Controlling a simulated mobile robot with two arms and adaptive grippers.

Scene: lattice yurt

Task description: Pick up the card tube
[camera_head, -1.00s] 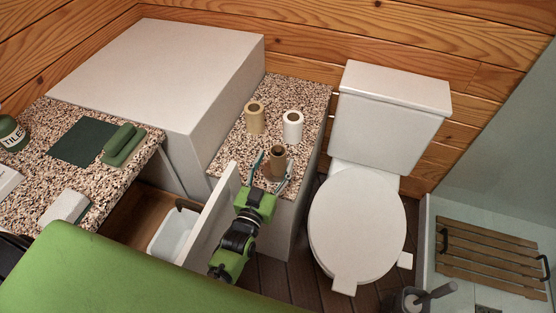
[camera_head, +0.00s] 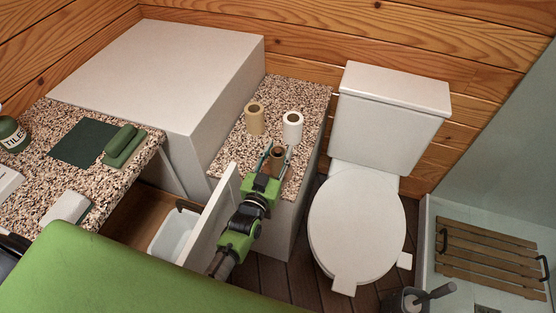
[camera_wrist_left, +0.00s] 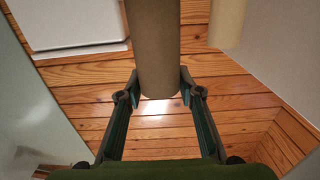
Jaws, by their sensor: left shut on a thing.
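The card tube (camera_head: 277,153) is a brown hollow cylinder standing upright on the speckled counter (camera_head: 232,150), near its front end. My left gripper (camera_head: 277,161) reaches it from the front, with one finger on each side. In the left wrist view the tube (camera_wrist_left: 157,45) hangs down from the top between the two fingertips (camera_wrist_left: 160,88), which close on its sides. I cannot tell whether its base still touches the counter, as the gripper hides it. My right gripper is not in view.
A tan roll (camera_head: 255,122) and a white roll (camera_head: 292,131) stand just behind the tube. An open drawer (camera_head: 212,222) with a white bin (camera_head: 173,236) is left of my arm. The toilet (camera_head: 357,225) stands to the right.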

